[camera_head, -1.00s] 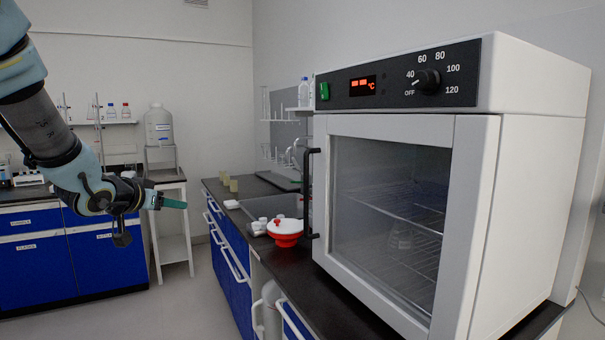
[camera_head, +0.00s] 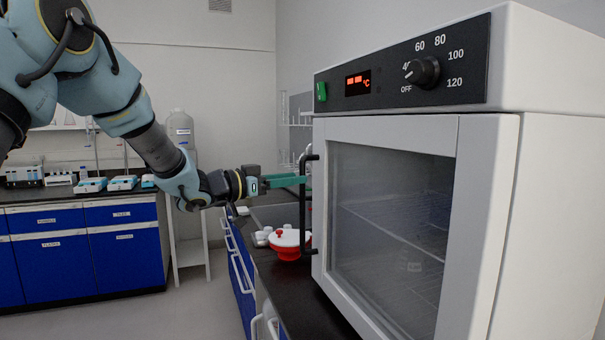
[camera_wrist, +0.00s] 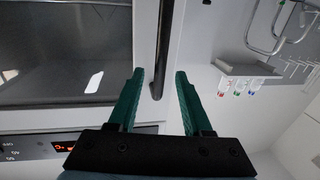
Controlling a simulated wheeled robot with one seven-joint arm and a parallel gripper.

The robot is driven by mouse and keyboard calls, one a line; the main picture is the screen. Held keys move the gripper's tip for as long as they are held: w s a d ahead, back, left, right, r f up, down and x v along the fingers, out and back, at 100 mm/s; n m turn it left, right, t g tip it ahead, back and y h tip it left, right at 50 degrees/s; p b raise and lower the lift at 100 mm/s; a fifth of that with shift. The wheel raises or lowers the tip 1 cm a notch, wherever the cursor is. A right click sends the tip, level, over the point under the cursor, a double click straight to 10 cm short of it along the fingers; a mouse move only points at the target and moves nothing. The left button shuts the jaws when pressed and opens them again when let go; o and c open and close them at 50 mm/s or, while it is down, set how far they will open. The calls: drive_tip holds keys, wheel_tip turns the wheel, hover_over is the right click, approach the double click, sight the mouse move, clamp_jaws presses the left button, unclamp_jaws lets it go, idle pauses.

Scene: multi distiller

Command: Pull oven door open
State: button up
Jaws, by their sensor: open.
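The white oven (camera_head: 490,200) stands on the black bench at the right, with its glass-panelled door (camera_head: 390,225) shut. A black vertical bar handle (camera_head: 305,205) is on the door's left side. My gripper (camera_head: 300,182) reaches in from the left at about mid-handle height, its green fingers at the handle. In the wrist view my gripper (camera_wrist: 160,72) is open, with one finger on each side of the handle (camera_wrist: 162,45). I cannot tell whether either finger touches it. A shelf shows dimly through the door glass.
A red and white round device (camera_head: 288,243) stands on the black bench (camera_head: 310,305) below my gripper. A rack with pegs (camera_head: 292,120) is on the back wall. Blue cabinets (camera_head: 85,265) stand at the left. The floor (camera_head: 190,310) between them is clear.

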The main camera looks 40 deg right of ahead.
drive_tip(key=d, duration=0.3)
drive_tip(key=shift+s+d+p, duration=0.25)
drive_tip(key=shift+s+p, duration=0.05)
drive_tip(key=shift+p, duration=0.05)
clamp_jaws()
idle(1.2)
